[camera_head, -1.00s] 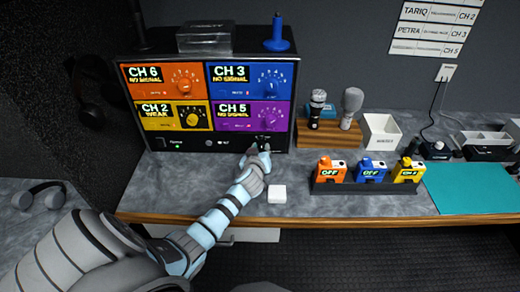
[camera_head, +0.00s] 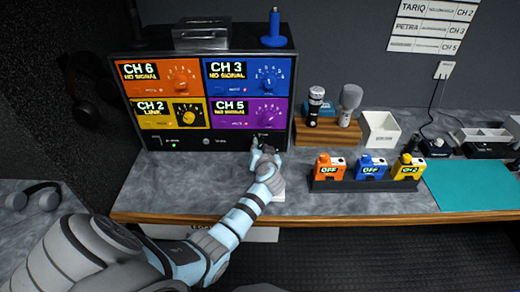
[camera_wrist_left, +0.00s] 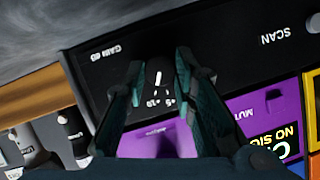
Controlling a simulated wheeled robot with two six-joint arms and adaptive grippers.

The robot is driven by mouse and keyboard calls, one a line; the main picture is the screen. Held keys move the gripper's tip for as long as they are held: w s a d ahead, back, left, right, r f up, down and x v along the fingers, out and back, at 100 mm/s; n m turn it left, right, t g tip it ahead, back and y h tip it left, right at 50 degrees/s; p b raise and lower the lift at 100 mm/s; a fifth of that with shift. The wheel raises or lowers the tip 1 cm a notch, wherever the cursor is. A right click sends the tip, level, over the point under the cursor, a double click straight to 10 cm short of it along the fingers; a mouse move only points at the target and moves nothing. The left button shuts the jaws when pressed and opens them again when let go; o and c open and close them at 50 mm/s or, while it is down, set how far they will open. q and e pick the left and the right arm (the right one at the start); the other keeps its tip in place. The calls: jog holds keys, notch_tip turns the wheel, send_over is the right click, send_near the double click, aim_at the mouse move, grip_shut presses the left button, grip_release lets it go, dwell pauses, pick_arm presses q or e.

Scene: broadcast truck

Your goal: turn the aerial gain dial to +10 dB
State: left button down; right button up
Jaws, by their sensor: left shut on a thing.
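The aerial gain dial (camera_wrist_left: 158,78) is a small black knob with a white pointer line, at the lower right of the black receiver rack (camera_head: 190,160). In the left wrist view the rack shows upside down, with a "GAIN dB" label beside the dial and small white scale marks around it. My left gripper (camera_head: 257,149) is shut on the dial, one finger on each side. It hides most of the dial in the head view. The exact scale reading is too small to tell. The yellow CH 2 panel (camera_head: 150,122) appears to read LINK. My right gripper is not in view.
A dock with orange, blue and yellow packs (camera_head: 366,170) stands to the right. Two microphones (camera_head: 349,101) stand on a wooden block (camera_head: 328,133) beside the rack.

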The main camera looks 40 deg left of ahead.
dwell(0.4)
pick_arm(q)
jog(key=c, duration=1.3)
grip_release()
jog(key=v, duration=1.2)
